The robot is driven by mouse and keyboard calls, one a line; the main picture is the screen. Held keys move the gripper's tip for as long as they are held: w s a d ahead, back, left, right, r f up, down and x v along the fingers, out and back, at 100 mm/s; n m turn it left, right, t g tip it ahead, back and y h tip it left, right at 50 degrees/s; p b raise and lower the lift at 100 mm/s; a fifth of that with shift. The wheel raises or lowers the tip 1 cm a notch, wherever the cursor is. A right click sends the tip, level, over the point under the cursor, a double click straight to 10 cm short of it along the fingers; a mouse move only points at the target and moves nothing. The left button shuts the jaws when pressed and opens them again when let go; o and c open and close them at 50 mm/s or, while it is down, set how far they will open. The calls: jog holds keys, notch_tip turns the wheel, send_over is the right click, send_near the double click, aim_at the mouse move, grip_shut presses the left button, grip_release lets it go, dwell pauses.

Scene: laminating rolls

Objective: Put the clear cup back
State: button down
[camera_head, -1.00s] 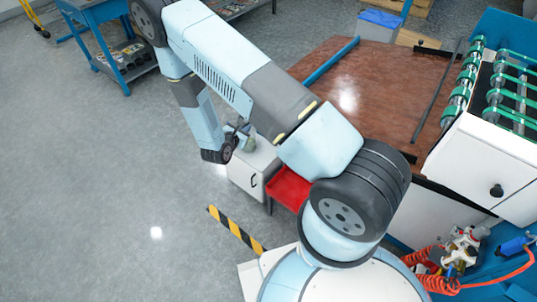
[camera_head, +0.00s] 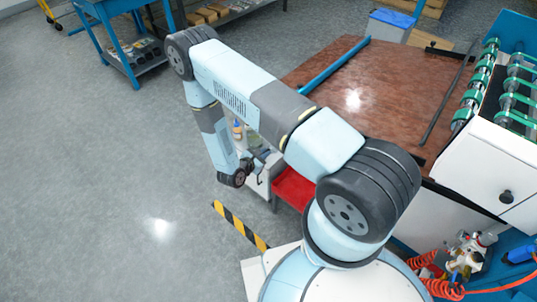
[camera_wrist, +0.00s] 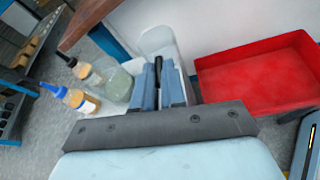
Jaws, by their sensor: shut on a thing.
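A clear, whitish translucent cup (camera_wrist: 157,40) shows in the wrist view just beyond my fingertips, over or close to the top of a small white cabinet (camera_head: 262,190). My gripper (camera_wrist: 158,75) is shut, with a dark upright strip between its blue-grey fingers that lines up with the cup. The strip looks like a handle on the cup, but the join is hard to see. Whether the cup's base touches the cabinet top is hidden. In the head view my arm covers most of this area.
A greenish clear bottle (camera_wrist: 115,82), a black-capped bottle (camera_wrist: 88,74) and a blue-capped amber bottle (camera_wrist: 76,99) stand close left of my fingers. A red tray (camera_wrist: 258,78) lies to the right. The brown table (camera_head: 370,85) edge rises nearby.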

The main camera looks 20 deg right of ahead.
jog(key=w+d+f, duration=0.1)
jog(key=w+f, duration=0.1)
jog(key=w+d+f, duration=0.1)
jog(key=w+f, duration=0.1)
jog(key=f, duration=0.1)
jog(key=w+d+f, duration=0.1)
jog(key=w+f, duration=0.1)
jog(key=w, duration=0.1)
jog(key=shift+d+f, duration=0.15)
jog(key=shift+d, duration=0.05)
jog(key=shift+a+f, duration=0.1)
jog(key=shift+f, duration=1.35)
jog(key=c, duration=1.2)
grip_release()
jog(key=shift+s, duration=0.1)
